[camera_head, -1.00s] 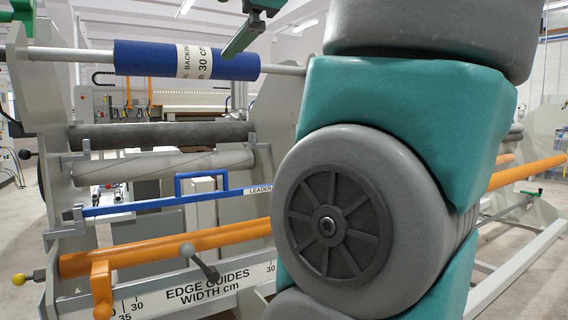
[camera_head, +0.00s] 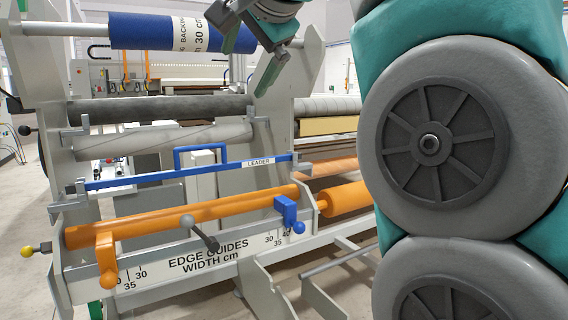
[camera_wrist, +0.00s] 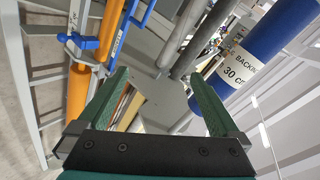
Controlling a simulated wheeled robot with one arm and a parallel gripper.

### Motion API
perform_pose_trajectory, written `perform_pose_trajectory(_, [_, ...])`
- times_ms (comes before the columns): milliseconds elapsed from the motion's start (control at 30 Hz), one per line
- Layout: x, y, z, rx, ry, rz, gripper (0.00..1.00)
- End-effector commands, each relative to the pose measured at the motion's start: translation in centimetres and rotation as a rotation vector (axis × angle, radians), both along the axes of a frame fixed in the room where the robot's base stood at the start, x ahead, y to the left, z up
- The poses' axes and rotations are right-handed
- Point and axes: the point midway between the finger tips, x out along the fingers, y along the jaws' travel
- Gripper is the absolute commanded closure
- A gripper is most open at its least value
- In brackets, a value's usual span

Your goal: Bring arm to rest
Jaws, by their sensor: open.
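My gripper (camera_head: 250,48) is at the top middle of the head view, in front of the machine's right side plate and by the right end of the blue backing roll (camera_head: 160,31). In the wrist view my gripper (camera_wrist: 160,95) shows two green fingers spread wide, with nothing between them. The blue roll (camera_wrist: 262,45), with a "30 cm" label, lies at the upper right there, apart from the fingers. My own grey and teal arm fills the right of the head view.
Dark (camera_head: 160,136) and grey rollers cross behind. Open floor shows at far left.

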Motion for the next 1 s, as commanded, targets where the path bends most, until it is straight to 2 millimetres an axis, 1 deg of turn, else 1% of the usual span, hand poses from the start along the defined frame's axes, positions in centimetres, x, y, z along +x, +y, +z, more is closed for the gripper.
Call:
perform_pose_trajectory(33, [0.2, -0.7, -1.4, -0.056, 0.023, 0.006, 0.00])
perform_pose_trajectory(133, [0.6, -1.8, -4.7, -0.163, 0.068, 0.032, 0.00])
perform_pose_trajectory(167, [0.6, -2.2, -5.6, -0.192, 0.078, 0.041, 0.00])
perform_pose_trajectory(200, [0.6, -2.8, -7.0, -0.232, 0.098, 0.053, 0.00])
perform_pose_trajectory(267, [0.6, -3.6, -9.1, -0.290, 0.129, 0.073, 0.00])
perform_pose_trajectory(300, [0.4, -4.2, -10.6, -0.327, 0.153, 0.088, 0.00])
perform_pose_trajectory(467, [-0.8, -6.8, -16.5, -0.459, 0.244, 0.148, 0.00])
perform_pose_trajectory(500, [-1.3, -7.5, -18.1, -0.488, 0.269, 0.165, 0.00])
perform_pose_trajectory(567, [-2.1, -8.6, -20.3, -0.530, 0.305, 0.191, 0.00])
perform_pose_trajectory(600, [-2.8, -9.4, -22.0, -0.557, 0.335, 0.209, 0.00])
perform_pose_trajectory(633, [-3.2, -10.0, -23.1, -0.574, 0.355, 0.223, 0.00])
perform_pose_trajectory(767, [-6.0, -12.4, -28.2, -0.641, 0.444, 0.287, 0.00])
perform_pose_trajectory(800, [-6.9, -13.1, -29.8, -0.660, 0.473, 0.308, 0.00])
perform_pose_trajectory(867, [-8.5, -14.2, -32.1, -0.681, 0.515, 0.339, 0.00])
perform_pose_trajectory(900, [-9.7, -14.9, -33.7, -0.693, 0.546, 0.361, 0.00])
perform_pose_trajectory(967, [-11.6, -15.9, -36.0, -0.709, 0.591, 0.396, 0.00])
perform_pose_trajectory(1000, [-12.9, -16.6, -37.4, -0.717, 0.619, 0.418, 0.00])
